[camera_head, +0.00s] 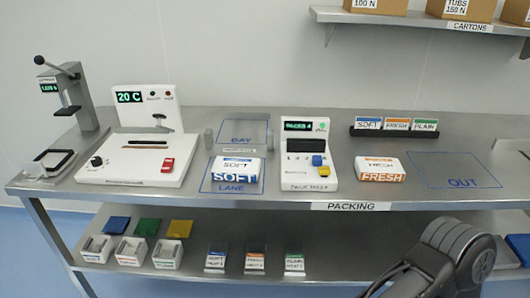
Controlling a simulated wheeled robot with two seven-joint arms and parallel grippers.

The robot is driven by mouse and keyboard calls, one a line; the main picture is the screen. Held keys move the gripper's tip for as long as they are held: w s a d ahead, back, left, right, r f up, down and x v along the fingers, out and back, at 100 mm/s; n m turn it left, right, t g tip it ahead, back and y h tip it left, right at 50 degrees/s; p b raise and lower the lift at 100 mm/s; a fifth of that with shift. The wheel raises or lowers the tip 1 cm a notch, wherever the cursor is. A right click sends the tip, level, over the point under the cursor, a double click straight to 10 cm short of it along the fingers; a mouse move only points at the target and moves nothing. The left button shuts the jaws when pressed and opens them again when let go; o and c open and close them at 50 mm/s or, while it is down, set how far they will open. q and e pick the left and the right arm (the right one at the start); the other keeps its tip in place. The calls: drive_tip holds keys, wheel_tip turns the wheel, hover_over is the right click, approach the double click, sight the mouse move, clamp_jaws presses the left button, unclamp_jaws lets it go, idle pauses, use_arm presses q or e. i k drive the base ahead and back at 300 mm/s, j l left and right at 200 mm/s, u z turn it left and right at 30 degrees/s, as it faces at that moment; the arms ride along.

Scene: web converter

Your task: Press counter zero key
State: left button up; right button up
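The counter (308,183) is a white sloped console in the middle of the steel table. Its dark display (298,126) shows green text that looks like "PACKS 4". A blue key (318,160) and a yellow part (324,171) just below it sit at the right of its face, with small dark marks to their left. The key labels are too small to read, so I cannot tell which is the zero key. Part of my dark right arm shows at the bottom right, well away from the counter. Neither gripper can be made out in the view.
The table (452,148) also bears a sealer with a "20 C" display (130,97) and a red switch (168,164), a SOFT pack (236,168), a FRESH pack (381,167) and a card rack (394,131). The OUT area (455,170) is empty. A lower shelf holds bins and packs.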

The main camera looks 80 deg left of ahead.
sight(324, 171)
drive_tip(key=u, duration=2.4)
